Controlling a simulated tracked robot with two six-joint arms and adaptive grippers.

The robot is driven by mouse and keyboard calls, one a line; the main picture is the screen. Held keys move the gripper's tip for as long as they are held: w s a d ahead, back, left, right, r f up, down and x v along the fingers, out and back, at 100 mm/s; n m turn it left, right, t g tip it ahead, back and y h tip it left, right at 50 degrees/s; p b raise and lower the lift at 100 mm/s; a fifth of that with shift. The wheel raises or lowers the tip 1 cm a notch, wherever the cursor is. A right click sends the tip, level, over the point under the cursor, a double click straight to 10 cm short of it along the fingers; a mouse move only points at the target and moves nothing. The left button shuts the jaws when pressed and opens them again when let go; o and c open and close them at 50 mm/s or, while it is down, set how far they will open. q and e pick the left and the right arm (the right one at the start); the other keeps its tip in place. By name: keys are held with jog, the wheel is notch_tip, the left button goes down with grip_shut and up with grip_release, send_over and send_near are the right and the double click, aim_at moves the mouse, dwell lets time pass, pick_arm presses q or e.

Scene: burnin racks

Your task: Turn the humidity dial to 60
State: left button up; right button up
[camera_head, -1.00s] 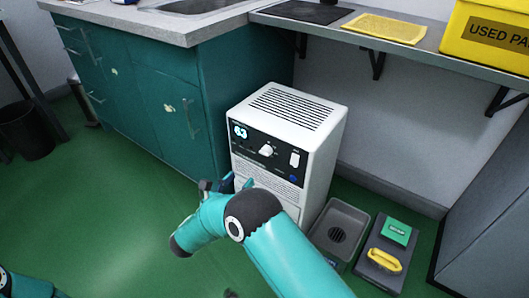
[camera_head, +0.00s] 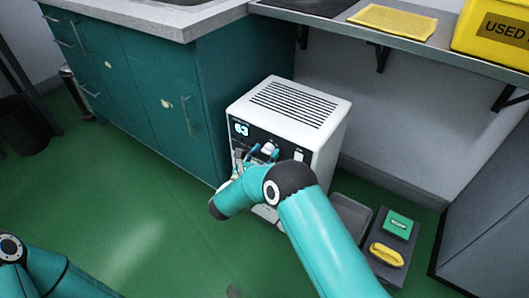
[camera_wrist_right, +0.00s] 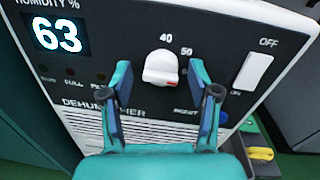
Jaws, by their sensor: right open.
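The white dehumidifier (camera_head: 322,150) stands on the floor against the teal cabinet. Its white humidity dial (camera_wrist_right: 160,66) shows in the wrist view, with "40" above it and "50" at its upper right; a small red mark sits at its lower right. The display (camera_wrist_right: 57,36) reads 63. My right gripper (camera_wrist_right: 160,76) is open, one finger on each side of the dial; I cannot tell whether they touch it. In the head view the right gripper (camera_head: 262,154) is in front of the panel and partly covers it. My left gripper is out of view.
A white OFF/ON rocker switch (camera_wrist_right: 254,72) is right of the dial. A grey tray (camera_head: 352,215) and a dark base with a green block (camera_head: 398,224) and a yellow piece (camera_head: 386,255) are on the floor at right. A shelf overhangs behind.

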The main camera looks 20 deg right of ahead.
jog(key=shift+s+d, duration=0.1)
jog(key=c, duration=1.1)
jog(key=m+b, duration=0.1)
jog(key=b, duration=0.1)
jog(key=shift+f+b, duration=0.2)
jog(key=shift+b, duration=0.1)
jog(key=shift+c, duration=0.2)
jog(key=shift+r+m, duration=0.2)
jog(key=shift+m, duration=0.2)
jog(key=o, duration=1.1)
jog(key=shift+o, duration=0.2)
